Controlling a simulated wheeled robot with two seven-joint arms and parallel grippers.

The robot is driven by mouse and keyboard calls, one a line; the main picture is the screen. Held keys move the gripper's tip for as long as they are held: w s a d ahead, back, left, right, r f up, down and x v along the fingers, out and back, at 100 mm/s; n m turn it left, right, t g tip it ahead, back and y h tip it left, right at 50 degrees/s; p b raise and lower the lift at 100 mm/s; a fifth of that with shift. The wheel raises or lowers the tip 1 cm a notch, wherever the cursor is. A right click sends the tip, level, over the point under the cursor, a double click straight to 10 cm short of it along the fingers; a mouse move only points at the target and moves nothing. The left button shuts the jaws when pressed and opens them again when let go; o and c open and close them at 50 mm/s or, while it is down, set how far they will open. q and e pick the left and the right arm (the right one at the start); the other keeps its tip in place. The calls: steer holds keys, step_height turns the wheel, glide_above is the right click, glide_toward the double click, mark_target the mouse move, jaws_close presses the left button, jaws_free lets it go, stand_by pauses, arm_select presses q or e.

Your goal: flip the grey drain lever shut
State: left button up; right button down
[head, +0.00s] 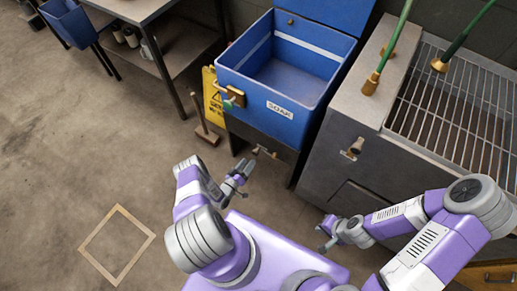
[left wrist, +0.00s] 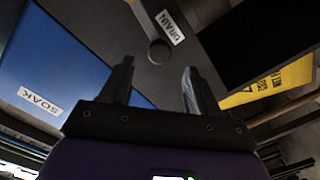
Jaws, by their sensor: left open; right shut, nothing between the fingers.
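A small brass drain fitting with a short grey lever (head: 265,152) shows in the head view, low under the front of the blue SOAK tub (head: 262,107). My left gripper (head: 242,178) is open, just nearer and left of the fitting, with a gap between them. In the left wrist view the open fingers (left wrist: 158,85) point toward a dark panel with a DRAIN label (left wrist: 165,27) and a round dark spot. A silvery sliver shows by the right finger; I cannot tell whether it is the lever. My right gripper (head: 326,236) is shut and empty, away from the tub.
A yellow sign (head: 213,98) stands beside the tub. A grey sink unit (head: 340,135) with a wire rack stands right. The floor at left is mostly clear, with a square frame (head: 117,246).

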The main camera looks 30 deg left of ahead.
mark_target(254, 154)
arm_select(q)
steer(key=shift+t, duration=0.3)
steer(key=w+b, duration=0.2)
steer(key=w, duration=0.5)
steer(key=shift+d, duration=0.15)
steer(key=shift+c, duration=0.2)
jaws_close()
